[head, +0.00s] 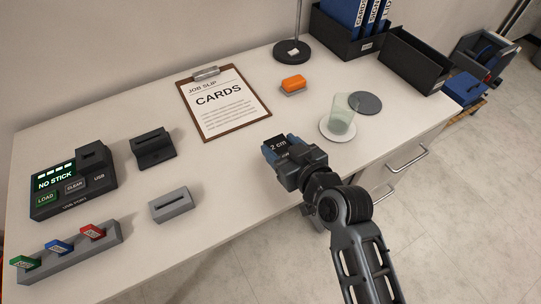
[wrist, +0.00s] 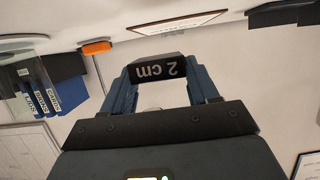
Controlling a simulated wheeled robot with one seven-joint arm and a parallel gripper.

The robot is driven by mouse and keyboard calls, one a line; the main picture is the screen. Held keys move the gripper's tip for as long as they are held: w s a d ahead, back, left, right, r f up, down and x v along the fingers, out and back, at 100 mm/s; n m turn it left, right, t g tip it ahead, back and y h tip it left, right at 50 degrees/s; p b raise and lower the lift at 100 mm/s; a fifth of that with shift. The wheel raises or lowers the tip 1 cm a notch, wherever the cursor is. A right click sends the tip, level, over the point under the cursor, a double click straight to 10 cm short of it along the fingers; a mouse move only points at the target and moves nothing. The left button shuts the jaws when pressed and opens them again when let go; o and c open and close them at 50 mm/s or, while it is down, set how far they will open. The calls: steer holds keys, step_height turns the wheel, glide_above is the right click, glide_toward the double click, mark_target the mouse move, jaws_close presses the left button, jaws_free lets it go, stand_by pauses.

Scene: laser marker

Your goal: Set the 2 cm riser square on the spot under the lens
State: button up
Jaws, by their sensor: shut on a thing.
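The 2 cm riser (head: 278,144) is a dark block with white "2 cm" lettering. My gripper (head: 283,151) is shut on it near the front edge of the table. In the wrist view, the riser (wrist: 157,71) lies between the two blue-grey fingers, with its label upside down. It looks held above the tabletop, but the height is hard to judge. I cannot make out a lens or a marked spot under one in either view.
A clear green glass (head: 342,112) on a white disc (head: 325,134) and a dark disc (head: 371,99) stand to the right. A clipboard (head: 264,114), orange block (head: 293,83) and stand base (head: 285,55) are behind.

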steer(key=shift+w+a+f, duration=0.2)
steer(key=shift+a+f, duration=0.2)
steer(key=shift+a, duration=0.2)
steer(key=shift+w+a+f, duration=0.15)
steer(key=shift+a+f, duration=0.25)
steer(key=shift+a, duration=0.2)
steer(key=shift+f, duration=2)
steer(key=shift+f+b, duration=0.2)
steer(key=shift+b, duration=0.1)
steer(key=o, duration=1.2)
steer(key=shift+r, duration=0.1)
steer(key=shift+o, duration=0.2)
steer(key=shift+r, duration=0.1)
steer(key=b+v, duration=0.1)
steer(key=v, duration=1.1)
